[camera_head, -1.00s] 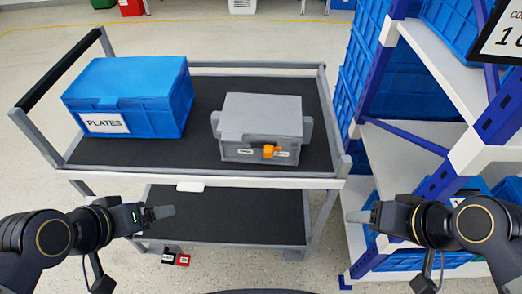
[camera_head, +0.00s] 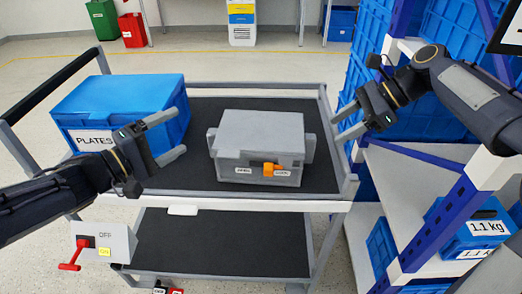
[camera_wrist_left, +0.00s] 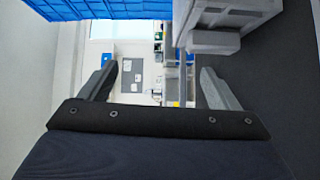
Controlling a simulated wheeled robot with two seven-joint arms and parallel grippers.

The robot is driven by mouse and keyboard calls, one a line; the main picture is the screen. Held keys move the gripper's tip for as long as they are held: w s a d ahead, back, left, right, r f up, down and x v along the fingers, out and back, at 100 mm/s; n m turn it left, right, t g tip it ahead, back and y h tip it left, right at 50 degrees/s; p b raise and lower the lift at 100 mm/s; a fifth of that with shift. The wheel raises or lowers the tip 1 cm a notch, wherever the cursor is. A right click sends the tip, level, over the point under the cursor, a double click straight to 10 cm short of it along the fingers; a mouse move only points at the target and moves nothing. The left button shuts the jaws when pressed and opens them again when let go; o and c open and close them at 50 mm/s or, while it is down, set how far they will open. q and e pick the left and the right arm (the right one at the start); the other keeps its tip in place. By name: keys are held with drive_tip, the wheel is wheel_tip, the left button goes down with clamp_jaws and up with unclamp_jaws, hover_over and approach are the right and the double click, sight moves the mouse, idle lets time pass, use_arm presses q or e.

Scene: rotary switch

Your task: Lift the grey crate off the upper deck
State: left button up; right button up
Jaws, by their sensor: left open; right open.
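The grey crate (camera_head: 258,136) sits on the dark upper deck (camera_head: 235,203) of the cart, with a lid and a side lug at each end. An orange rotary switch (camera_head: 270,169) and two small labels are on its front face. My left gripper (camera_head: 180,134) is open and empty, left of the crate, in front of the blue box. My right gripper (camera_head: 340,122) is open and empty, right of the crate near the cart's right rail. Neither touches the crate. The left wrist view shows the open left fingers (camera_wrist_left: 158,88) and part of the grey crate (camera_wrist_left: 225,20).
A blue box labelled PLATES (camera_head: 110,110) stands on the deck to the left. A shelf rack (camera_head: 420,170) with blue boxes is close on the right. A switch box marked OFF with a red lever (camera_head: 103,242) is at lower left. The lower deck (camera_head: 220,243) is bare.

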use_arm(q)
drive_tip(key=shift+s+d+f+g+h, duration=0.1)
drive_tip(key=shift+s+d+g+h, duration=0.2)
drive_tip(key=shift+g, duration=0.1)
use_arm(e)
drive_tip(key=shift+w+m, duration=0.3)
use_arm(q)
approach(210, 148)
drive_tip(key=shift+x, duration=0.75)
drive_tip(key=x, duration=0.7)
drive_tip(key=shift+w+d, duration=0.15)
drive_tip(key=shift+d, duration=0.1)
use_arm(e)
drive_tip(key=x, duration=0.8)
use_arm(q)
drive_tip(key=shift+c, duration=0.4)
use_arm(e)
drive_tip(key=shift+r, duration=0.1)
drive_tip(key=shift+c, duration=0.4)
use_arm(q)
drive_tip(key=c, duration=0.9)
use_arm(e)
drive_tip(key=c, duration=1)
use_arm(q)
drive_tip(key=shift+c, duration=0.3)
use_arm(e)
clamp_jaws()
